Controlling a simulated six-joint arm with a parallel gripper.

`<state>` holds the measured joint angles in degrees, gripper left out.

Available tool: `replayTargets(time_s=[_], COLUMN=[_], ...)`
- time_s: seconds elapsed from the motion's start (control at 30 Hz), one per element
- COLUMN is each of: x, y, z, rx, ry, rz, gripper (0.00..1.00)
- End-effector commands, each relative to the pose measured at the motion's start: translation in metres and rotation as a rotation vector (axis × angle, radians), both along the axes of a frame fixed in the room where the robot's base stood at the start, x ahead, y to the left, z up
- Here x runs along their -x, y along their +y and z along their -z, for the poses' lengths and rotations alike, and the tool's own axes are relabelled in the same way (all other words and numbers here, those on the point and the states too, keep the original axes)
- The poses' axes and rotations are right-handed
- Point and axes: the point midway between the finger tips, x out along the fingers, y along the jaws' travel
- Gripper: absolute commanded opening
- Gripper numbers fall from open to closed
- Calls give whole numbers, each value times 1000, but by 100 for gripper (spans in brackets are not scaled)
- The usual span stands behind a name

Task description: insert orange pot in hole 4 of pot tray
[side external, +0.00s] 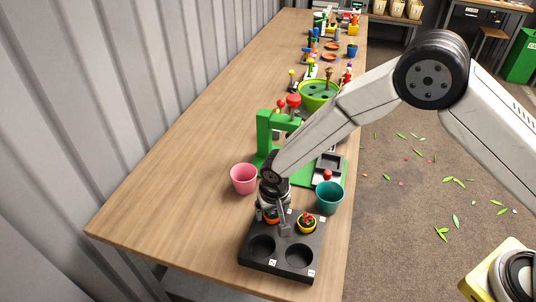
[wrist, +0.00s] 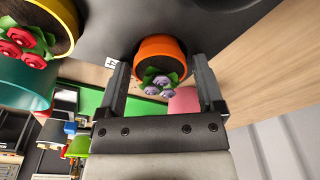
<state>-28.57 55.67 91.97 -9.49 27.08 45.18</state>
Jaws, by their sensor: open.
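The black pot tray (side external: 280,267) stands at the near end of the table. The orange pot (wrist: 161,44), with purple flowers and green leaves, is at the tray's back left hole; how deep it sits is hard to tell. It shows partly behind my gripper in the side view (side external: 271,218). My gripper (wrist: 160,68) is open, pointing down, with one finger on each side of the orange pot. A yellow pot (side external: 307,229) with red flowers is in the back right hole. The two front holes are empty.
A pink pot (side external: 243,179) stands behind the tray to the left, and a teal pot (side external: 329,197) behind it to the right. A green stand (side external: 264,135) and a green bowl (side external: 318,96) are farther back. The table's left side is clear.

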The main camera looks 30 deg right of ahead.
Motion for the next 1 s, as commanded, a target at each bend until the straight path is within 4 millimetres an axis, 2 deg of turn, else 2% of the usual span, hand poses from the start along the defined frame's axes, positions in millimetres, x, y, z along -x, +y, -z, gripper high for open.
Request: replayTargets(time_s=[0.63, 0.83, 1.0], x=[2, 3, 4], y=[2, 2, 2], z=[-1, -14, -33], rx=[0, -1, -2], ry=[2, 1, -1], rz=[-4, -3, -2], gripper=[100, 100, 100])
